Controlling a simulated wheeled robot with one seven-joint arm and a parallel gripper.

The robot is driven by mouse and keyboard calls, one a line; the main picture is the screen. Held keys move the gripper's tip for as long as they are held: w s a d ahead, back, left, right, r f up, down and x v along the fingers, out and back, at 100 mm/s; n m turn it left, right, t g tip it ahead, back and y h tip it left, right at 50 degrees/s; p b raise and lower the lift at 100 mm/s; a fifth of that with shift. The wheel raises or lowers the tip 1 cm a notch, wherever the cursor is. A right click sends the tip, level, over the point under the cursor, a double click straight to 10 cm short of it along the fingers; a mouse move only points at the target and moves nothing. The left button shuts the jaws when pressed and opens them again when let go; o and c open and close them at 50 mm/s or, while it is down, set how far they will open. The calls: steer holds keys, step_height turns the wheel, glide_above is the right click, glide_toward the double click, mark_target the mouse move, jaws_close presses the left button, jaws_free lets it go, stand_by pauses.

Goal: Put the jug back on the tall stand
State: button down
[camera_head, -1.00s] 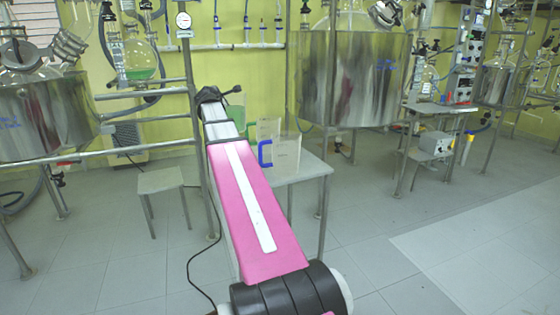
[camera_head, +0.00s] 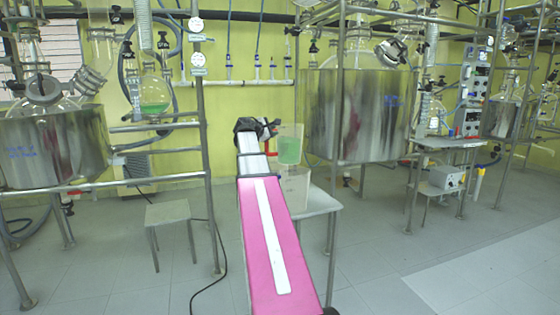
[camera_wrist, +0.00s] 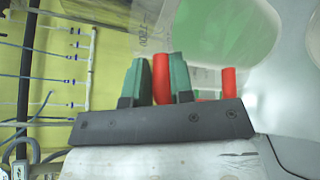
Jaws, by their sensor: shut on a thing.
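The jug (camera_head: 289,150) is clear with green liquid inside. In the head view it is at the end of my arm, raised above the taller grey table-like stand (camera_head: 322,201). My gripper (camera_wrist: 160,80) is shut on the jug's red handle (camera_wrist: 161,82), with a green finger on each side. The green liquid in the jug (camera_wrist: 225,45) fills the upper middle of the wrist view. In the head view my gripper (camera_head: 270,129) is dark and small, and its fingers are hard to make out. My arm hides part of the tall stand.
Another clear vessel (camera_head: 296,184) stands on the tall stand, below the held jug. A low stool (camera_head: 168,212) stands to the left. Steel reactors (camera_head: 358,115) with metal frames rise at both sides. A dark cable lies on the floor. The right floor is clear.

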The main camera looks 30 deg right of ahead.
step_height(320, 180, down, 17)
steer(key=shift+r, duration=0.2)
stand_by(0.7)
steer(key=c, duration=1)
jaws_free()
steer(key=shift+f, duration=0.1)
